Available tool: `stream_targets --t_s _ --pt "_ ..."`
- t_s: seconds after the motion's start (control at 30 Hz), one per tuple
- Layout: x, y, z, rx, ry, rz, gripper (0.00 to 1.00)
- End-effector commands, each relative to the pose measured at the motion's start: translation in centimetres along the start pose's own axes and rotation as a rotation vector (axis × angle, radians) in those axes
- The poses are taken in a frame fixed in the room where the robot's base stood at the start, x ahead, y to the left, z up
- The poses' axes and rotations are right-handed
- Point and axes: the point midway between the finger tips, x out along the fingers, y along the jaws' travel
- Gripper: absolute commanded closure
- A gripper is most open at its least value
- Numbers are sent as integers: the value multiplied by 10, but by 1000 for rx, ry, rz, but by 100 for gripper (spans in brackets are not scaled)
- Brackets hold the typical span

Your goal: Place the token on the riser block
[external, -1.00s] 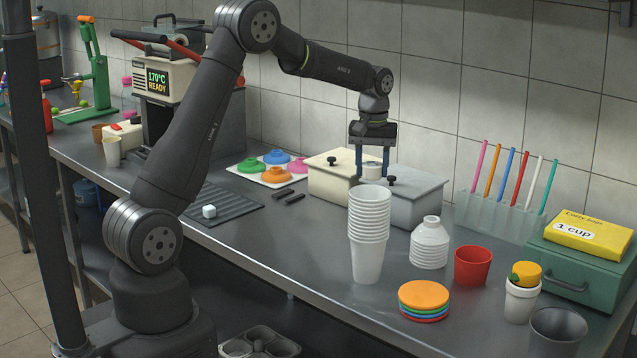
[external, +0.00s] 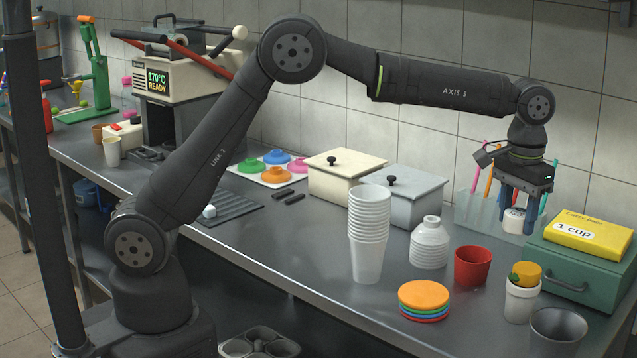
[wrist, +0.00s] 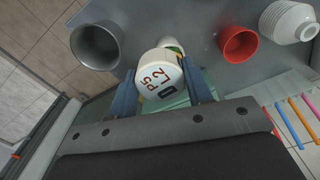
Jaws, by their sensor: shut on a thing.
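The token is a white round piece (external: 514,221) held between the two blue fingers of my gripper (external: 517,214). In the wrist view, the token (wrist: 161,76) shows "P5 L2" and a dark mark on its face. My gripper is shut on it and holds it above the right part of the counter, near the green box (external: 568,268).
A tall cup stack (external: 369,240), coloured discs (external: 424,297) and a rack of coloured sticks (external: 478,208) are nearby. A yellow box (external: 588,232) tops the green box.

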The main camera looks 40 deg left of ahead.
Motion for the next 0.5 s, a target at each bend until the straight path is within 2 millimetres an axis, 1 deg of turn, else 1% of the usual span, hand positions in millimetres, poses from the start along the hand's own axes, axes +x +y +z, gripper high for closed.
stream_targets --t_s 0.03,0.1,0.23,0.3,0.37,0.47,0.5 --pt "-3 18 9 33 1 0 76" --pt "-5 35 18 65 0 0 76" --pt "-8 54 29 102 1 0 76" --pt "-7 56 29 109 0 0 76" --pt "-3 54 24 112 0 -1 76" --pt "9 43 8 109 -3 -2 76" --pt "14 38 0 110 -2 -2 76"
